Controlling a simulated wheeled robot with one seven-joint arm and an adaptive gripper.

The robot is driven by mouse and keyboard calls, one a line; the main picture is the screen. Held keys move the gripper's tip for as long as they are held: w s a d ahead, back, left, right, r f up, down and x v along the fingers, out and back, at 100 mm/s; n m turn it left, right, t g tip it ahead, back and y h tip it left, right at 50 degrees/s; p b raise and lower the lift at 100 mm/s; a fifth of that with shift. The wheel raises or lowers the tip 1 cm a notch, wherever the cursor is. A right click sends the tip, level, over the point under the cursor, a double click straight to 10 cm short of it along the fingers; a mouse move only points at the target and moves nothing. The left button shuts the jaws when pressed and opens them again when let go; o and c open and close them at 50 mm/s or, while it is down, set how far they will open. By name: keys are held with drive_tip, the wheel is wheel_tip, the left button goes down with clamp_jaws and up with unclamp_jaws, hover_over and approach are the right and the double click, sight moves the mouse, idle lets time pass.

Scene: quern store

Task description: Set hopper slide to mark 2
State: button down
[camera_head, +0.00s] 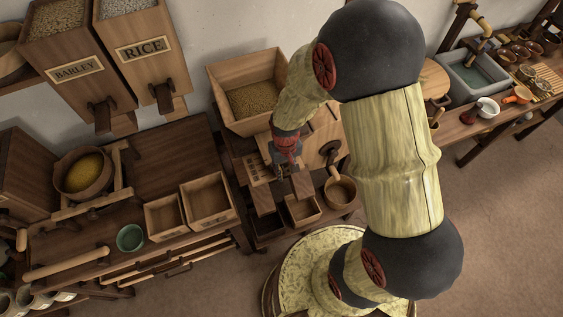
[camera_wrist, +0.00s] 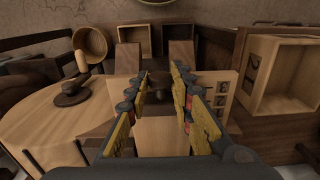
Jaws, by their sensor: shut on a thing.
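The grain hopper (camera_head: 222,98) is an open wooden box holding brown grain, behind my gripper in the head view. My gripper (camera_head: 284,170) is low in front of it. In the wrist view my gripper (camera_wrist: 161,82) has its fingers on either side of a small dark knob (camera_wrist: 165,88) on a pale wooden slide piece, and is shut on it. A pale plate with dark marks (camera_wrist: 222,92) stands just right of the fingers; it also shows in the head view (camera_head: 257,168). I cannot read which mark the slide is at.
A round wooden quern (camera_wrist: 40,120) with a dark handle is at the left of the wrist view. A wooden bowl (camera_head: 341,191) and small trays (camera_head: 301,211) stand in front. The rice bin (camera_head: 145,50) and barley bin (camera_head: 75,70) are at upper left.

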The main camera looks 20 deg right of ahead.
drive_tip(key=shift+s, duration=0.9)
drive_tip(key=c, duration=1.7)
unclamp_jaws()
drive_tip(key=shift+o, duration=0.7)
drive_tip(key=shift+s, duration=0.1)
drive_tip(key=shift+r, duration=0.1)
wheel_tip(320, 180, up, 12)
